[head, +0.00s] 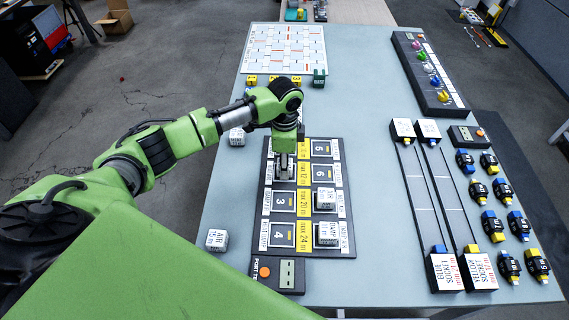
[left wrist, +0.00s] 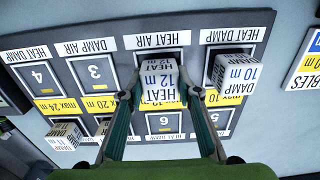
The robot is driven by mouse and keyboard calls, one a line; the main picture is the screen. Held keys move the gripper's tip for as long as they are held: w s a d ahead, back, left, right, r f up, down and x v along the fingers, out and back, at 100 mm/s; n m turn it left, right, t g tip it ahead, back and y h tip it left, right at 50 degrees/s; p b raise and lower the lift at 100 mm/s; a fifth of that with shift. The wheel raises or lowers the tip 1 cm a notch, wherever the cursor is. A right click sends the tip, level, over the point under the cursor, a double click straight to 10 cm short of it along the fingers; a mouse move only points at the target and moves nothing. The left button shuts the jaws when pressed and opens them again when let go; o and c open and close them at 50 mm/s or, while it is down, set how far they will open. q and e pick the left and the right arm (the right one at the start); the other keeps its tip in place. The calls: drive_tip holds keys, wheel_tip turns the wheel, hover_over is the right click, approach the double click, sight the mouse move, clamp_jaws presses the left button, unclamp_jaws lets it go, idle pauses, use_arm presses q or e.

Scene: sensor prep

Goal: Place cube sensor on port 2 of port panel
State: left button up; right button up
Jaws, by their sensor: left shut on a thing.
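The dark port panel (head: 308,252) lies on the table, with numbered ports and yellow labels. My left gripper (left wrist: 162,92) is shut on a white cube sensor (left wrist: 160,82) marked HEAT 12 m. It holds the cube at the port labelled HEAT AIR, between port 3 (left wrist: 98,70) and the HEAT DAMP port. I cannot tell whether the cube touches the panel. In the head view my left gripper (head: 284,168) points down over the panel's left column, above port 3, and hides port 2. My right gripper is not in view.
A DAMP 10 m cube (left wrist: 236,72) sits at the neighbouring HEAT DAMP port. Other cubes (head: 326,199) (head: 327,234) sit in the right column. Loose cubes (head: 217,239) (head: 237,136) lie left of the panel. Socket rails (head: 446,270) and connectors (head: 508,265) stand at the right.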

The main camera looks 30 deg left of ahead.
use_arm(q)
drive_tip(key=o, duration=1.1)
drive_tip(key=shift+f, duration=0.1)
wheel_tip(320, 180, up, 12)
drive_tip(key=b, duration=0.1)
drive_tip(key=shift+r, duration=0.2)
